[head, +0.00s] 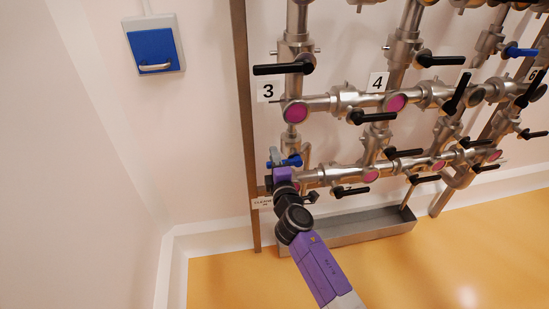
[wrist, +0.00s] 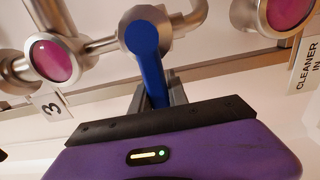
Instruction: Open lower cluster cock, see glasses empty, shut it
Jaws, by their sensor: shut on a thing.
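A cock with a blue lever (wrist: 150,72) sits on the pipework between the 3 label and the CLEANER IN label. The lever also shows in the head view (head: 292,161). My gripper (wrist: 160,96) is shut on the lever's free end; in the head view my gripper (head: 280,163) reaches up to it at the lower left of the pipework. Round sight glasses show pink inside: one by the 3 label (wrist: 52,60), one near the CLEANER IN label (wrist: 288,12), and others along the lower pipe row (head: 371,174). My wrist partly hides the pipe's lower left end.
Several black-handled valves (head: 372,117) crowd the steel pipes to the right. A metal trough (head: 350,227) stands below the pipes. A blue panel with a handle (head: 152,49) is on the left wall. The yellow floor in front is clear.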

